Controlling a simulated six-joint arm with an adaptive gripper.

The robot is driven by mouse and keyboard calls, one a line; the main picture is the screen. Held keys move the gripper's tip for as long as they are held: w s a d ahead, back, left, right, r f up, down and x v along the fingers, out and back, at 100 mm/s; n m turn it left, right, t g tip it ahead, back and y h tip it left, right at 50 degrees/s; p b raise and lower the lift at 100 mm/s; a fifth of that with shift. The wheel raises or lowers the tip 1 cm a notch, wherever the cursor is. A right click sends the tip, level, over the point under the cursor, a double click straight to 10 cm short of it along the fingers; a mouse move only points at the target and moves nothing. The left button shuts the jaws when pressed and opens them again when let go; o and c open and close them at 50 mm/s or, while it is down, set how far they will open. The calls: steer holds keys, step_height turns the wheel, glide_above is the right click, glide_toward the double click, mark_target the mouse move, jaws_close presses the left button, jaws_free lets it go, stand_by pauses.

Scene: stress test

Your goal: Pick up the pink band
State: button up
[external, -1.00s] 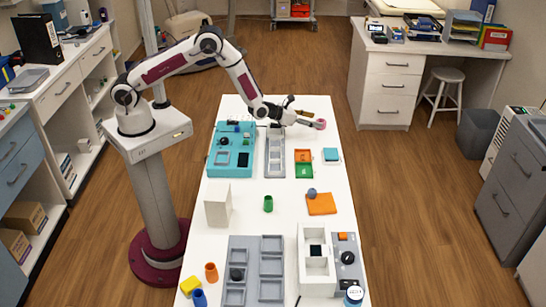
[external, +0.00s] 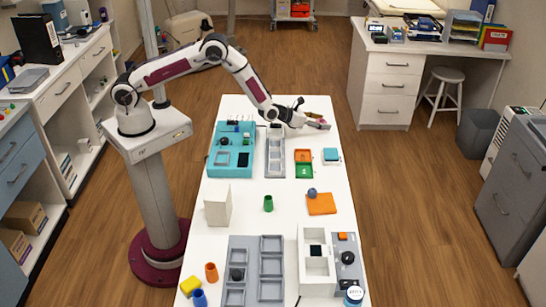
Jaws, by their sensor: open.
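The pink band (external: 319,119) is at the far right end of the white table, mostly hidden by my gripper, so only a small bit of pink shows. My gripper (external: 322,125) is open and right at the band, pointing to the right. At this size I cannot tell whether the fingers touch the band or are around it.
Left of my gripper are a long grey tray (external: 275,166) and a teal board (external: 231,165).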

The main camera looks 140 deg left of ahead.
steer(key=c, duration=1.2)
steer(key=shift+r, duration=0.1)
steer(key=shift+r, duration=4.95)
